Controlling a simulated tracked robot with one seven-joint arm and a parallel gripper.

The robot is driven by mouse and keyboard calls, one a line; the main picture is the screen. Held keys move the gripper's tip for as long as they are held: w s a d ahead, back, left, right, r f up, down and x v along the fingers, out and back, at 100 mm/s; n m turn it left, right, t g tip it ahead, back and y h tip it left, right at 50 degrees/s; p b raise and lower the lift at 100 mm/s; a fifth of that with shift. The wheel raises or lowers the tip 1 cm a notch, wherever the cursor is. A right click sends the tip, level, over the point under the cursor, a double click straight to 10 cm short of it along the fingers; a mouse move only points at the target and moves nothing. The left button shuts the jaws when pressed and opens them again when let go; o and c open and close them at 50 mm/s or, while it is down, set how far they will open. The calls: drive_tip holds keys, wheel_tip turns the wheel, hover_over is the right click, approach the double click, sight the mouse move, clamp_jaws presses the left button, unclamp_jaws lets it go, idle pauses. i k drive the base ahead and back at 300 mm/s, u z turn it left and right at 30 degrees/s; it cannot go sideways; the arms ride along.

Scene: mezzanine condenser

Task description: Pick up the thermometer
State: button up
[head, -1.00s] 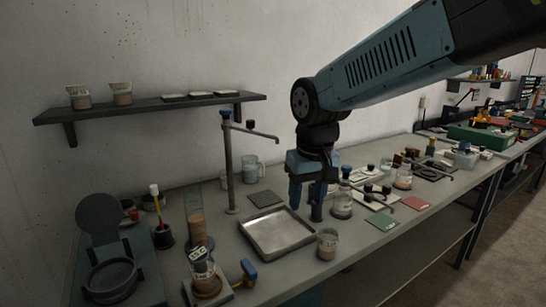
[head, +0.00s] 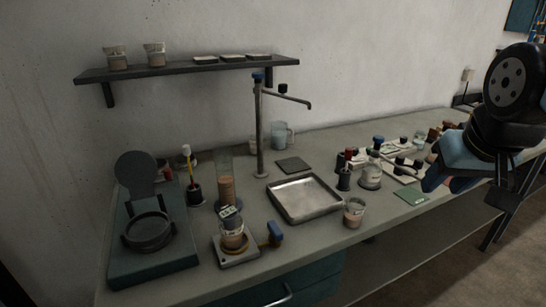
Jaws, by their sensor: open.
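I cannot pick out a thermometer for certain. My gripper (head: 447,184) is at the right edge of the head view, over the bench's right part and far from that stick. Its blue jaws are open, seen partly from the side, and I see nothing between them.
A round-topped device (head: 150,262) stands at the left. A metal tray (head: 303,200) lies mid-bench beside a tap stand (head: 260,130). A beaker (head: 354,213) is near the front edge. Glassware and bottles crowd the right. A shelf (head: 190,70) is on the wall.

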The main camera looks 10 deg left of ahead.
sight(228, 213)
drive_tip(key=u, duration=0.5)
drive_tip(key=k, duration=1.15)
drive_tip(key=u, duration=0.6)
drive_tip(key=i, duration=1)
drive_tip(key=u, duration=0.3)
